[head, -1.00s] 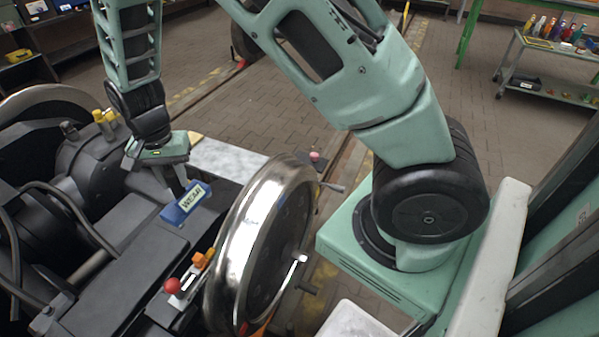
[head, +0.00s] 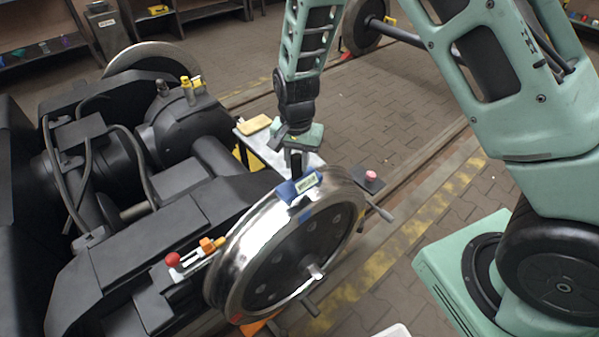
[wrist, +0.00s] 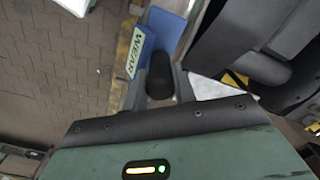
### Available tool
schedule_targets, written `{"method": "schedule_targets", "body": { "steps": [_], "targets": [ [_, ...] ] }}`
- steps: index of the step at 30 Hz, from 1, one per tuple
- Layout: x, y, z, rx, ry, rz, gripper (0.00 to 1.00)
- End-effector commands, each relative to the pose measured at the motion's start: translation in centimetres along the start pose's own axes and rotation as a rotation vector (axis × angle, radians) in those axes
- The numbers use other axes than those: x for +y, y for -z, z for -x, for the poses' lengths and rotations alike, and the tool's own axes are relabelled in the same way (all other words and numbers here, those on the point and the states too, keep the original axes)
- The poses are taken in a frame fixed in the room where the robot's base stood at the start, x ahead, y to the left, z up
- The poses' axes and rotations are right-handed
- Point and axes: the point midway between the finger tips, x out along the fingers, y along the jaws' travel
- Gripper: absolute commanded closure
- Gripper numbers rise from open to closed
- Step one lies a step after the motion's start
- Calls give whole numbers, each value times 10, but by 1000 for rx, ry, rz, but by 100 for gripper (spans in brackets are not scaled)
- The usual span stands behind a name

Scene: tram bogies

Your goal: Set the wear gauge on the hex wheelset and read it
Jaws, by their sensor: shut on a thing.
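The wear gauge (head: 306,183) is a small blue block with a pale label, held at the top of the near wheel. In the wrist view the blue gauge (wrist: 141,50) shows its label reading WEAR. The near wheel (head: 238,250) has a shiny tread and a dark face with a ring of bolts. The gauge overlaps the wheel's upper rim in the head view; I cannot tell whether it touches or is seated. Its reading is not legible.
The dark bogie frame (head: 130,245) fills the left, with a red knob (head: 173,259) and orange clip (head: 208,245) beside the wheel. A yellow block (head: 254,124) lies on a pale plate behind. A pink knob (head: 371,175) stands right of the wheel. Open paving lies beyond.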

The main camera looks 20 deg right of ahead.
Motion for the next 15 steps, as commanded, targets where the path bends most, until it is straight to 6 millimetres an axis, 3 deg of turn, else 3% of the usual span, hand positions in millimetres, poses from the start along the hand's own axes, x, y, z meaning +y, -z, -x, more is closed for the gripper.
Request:
{"method": "schedule_targets", "body": {
  "steps": [9, 15],
  "targets": [
    [0, 0, -36, -1, -2, 1, 100],
    [0, 0, -38, 1, 1, 1, 100]
  ]
}}
